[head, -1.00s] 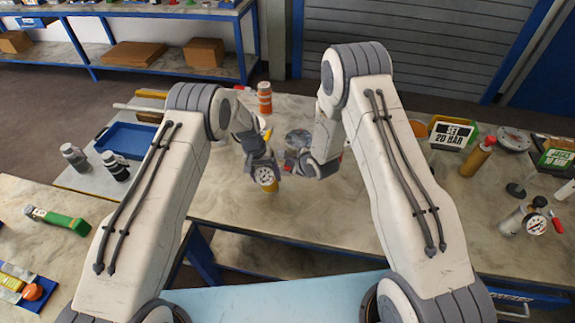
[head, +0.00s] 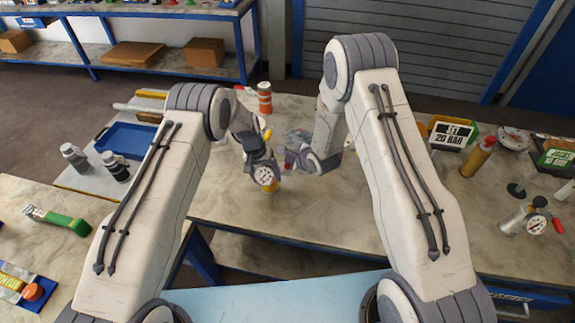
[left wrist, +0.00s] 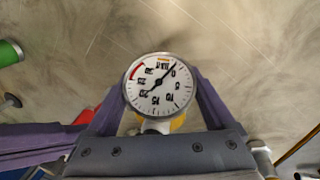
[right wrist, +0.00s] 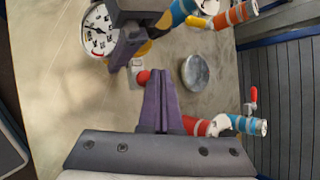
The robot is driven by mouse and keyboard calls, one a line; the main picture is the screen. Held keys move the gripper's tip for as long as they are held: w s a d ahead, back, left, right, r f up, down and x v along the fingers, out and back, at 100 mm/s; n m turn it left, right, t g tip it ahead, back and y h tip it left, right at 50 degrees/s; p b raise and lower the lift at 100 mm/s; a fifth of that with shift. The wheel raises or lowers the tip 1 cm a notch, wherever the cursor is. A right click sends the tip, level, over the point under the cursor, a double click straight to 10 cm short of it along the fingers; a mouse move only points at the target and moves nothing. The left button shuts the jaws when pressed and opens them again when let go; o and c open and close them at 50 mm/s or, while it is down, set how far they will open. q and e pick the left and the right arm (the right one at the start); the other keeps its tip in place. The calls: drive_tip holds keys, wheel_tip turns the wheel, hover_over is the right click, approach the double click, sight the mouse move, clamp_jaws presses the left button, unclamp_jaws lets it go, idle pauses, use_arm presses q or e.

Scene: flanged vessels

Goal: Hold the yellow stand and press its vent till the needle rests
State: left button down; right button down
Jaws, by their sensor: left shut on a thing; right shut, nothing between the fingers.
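The yellow stand (head: 270,186) shows in the head view under my left gripper (head: 264,174). Its round white gauge (left wrist: 158,90) faces up in the left wrist view, between the two purple fingers, with a little yellow beneath. My left gripper is shut on the stand. The black needle slants toward the upper right; a red arc marks the left of the dial. My right gripper (right wrist: 160,74) is shut and empty, right of the stand. A small red knob (right wrist: 143,76) is close to its fingertips; I cannot tell whether they touch or whether it is the vent.
A grey disc (right wrist: 195,73) lies on the bench near my right fingers. Red and blue pipe pieces (right wrist: 240,124) lie beyond it. A blue tray (head: 127,140) is at the left. The front middle of the bench is clear.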

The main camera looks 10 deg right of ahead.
drive_tip(key=shift+r, duration=2.5)
idle(1.7)
wheel_tip(320, 180, up, 4)
drive_tip(key=shift+f, duration=0.1)
drive_tip(key=shift+f, duration=4.45)
drive_tip(key=shift+f, duration=0.1)
drive_tip(key=shift+f, duration=0.3)
